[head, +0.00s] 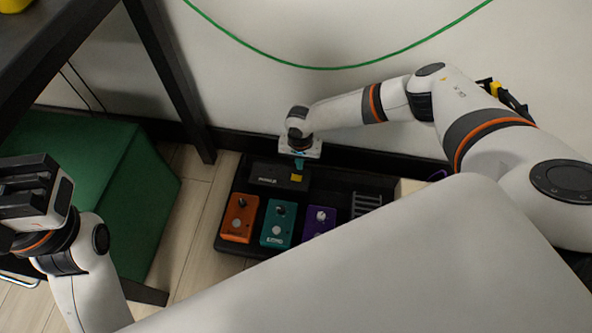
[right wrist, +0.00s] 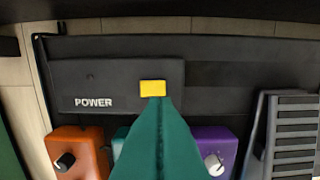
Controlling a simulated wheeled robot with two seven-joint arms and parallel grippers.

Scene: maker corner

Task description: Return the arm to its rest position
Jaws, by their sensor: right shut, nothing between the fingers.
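My right arm reaches in from the right over a black pedal board (head: 232,197). Its gripper (head: 299,164) points down with its teal fingers shut and empty. They hover over or touch the black power box (head: 265,175) beside its yellow switch; I cannot tell which. In the right wrist view the shut teal fingers (right wrist: 157,103) end at the lower edge of the yellow switch (right wrist: 153,88) on the box marked POWER (right wrist: 120,75). My left gripper (head: 30,185) is raised at the left edge of the head view; its finger opening is not clear.
Orange (head: 239,218), teal (head: 277,223) and purple (head: 318,220) pedals sit on the board, with a grey ribbed pedal (head: 366,204) to the right. A green box (head: 140,200) and a dark table leg (head: 175,80) stand left. A wall with a green cable (head: 320,68) is behind.

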